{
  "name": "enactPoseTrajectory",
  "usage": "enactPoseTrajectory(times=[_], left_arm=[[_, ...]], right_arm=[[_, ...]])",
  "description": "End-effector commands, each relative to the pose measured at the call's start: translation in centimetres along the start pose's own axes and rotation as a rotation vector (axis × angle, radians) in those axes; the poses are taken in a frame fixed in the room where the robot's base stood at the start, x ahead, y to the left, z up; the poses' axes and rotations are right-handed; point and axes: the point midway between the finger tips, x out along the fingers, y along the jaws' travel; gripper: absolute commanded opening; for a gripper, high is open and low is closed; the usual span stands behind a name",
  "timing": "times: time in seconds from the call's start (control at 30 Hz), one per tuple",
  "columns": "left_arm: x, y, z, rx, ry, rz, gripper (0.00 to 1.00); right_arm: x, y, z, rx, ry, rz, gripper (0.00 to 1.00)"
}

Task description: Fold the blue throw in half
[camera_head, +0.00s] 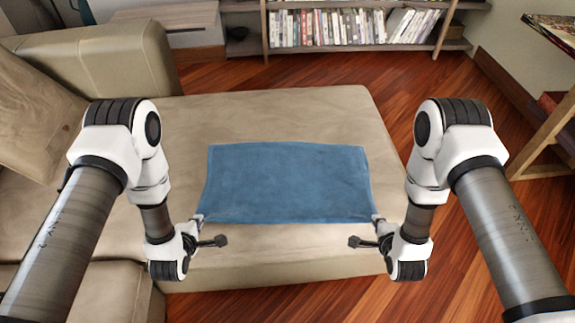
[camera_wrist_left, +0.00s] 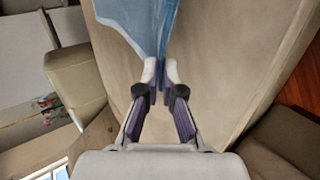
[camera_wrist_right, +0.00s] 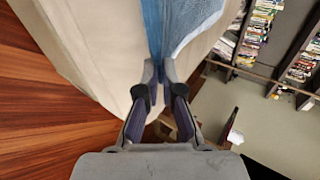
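The blue throw (camera_head: 288,182) lies spread out as a rough rectangle on the beige sofa seat (camera_head: 330,110). Its near edge runs between my two grippers. My left gripper (camera_head: 201,219) is at the near left corner; in the left wrist view its fingers are closed together on the throw (camera_wrist_left: 150,28). My right gripper (camera_head: 377,218) is at the near right corner; in the right wrist view its fingers are closed together on the throw (camera_wrist_right: 190,25). The cloth between the fingertips is mostly hidden.
A low shelf of books (camera_head: 350,27) stands behind the sofa. A sofa armrest (camera_head: 100,62) and a cushion (camera_head: 35,115) are at the left. A wooden table (camera_head: 550,130) is at the right. The seat beyond the throw is clear.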

Motion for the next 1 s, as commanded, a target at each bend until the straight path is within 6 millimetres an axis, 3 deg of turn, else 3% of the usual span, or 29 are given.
enactPoseTrajectory(times=[0.17, 0.27, 0.3, 0.33, 0.73, 1.0], left_arm=[[-0.1, 0.1, 0.0, 0.0, 0.0, 0.003, 0.0], [0.0, 0.1, 0.0, 0.0, 0.0, 0.003, 0.3], [0.0, 0.1, 0.0, 0.0, 0.0, 0.003, 0.44], [0.0, 0.1, 0.0, 0.0, 0.0, 0.003, 0.46], [-0.2, 0.3, 0.0, 0.0, 0.0, 0.003, 0.46], [-4.3, 2.3, 0.0, 0.0, 0.0, 0.001, 0.46]], right_arm=[[-0.1, -0.1, 0.0, 0.0, 0.0, -0.003, 0.0], [-0.1, -0.1, 0.0, 0.0, 0.0, -0.002, 0.3], [0.0, -0.1, 0.0, 0.0, 0.0, -0.002, 0.44], [0.0, -0.1, 0.0, 0.0, 0.0, -0.002, 0.46], [-0.2, -0.3, 0.0, 0.0, 0.0, -0.002, 0.46], [-4.3, -2.3, -0.1, 0.0, 0.0, 0.0, 0.46]])
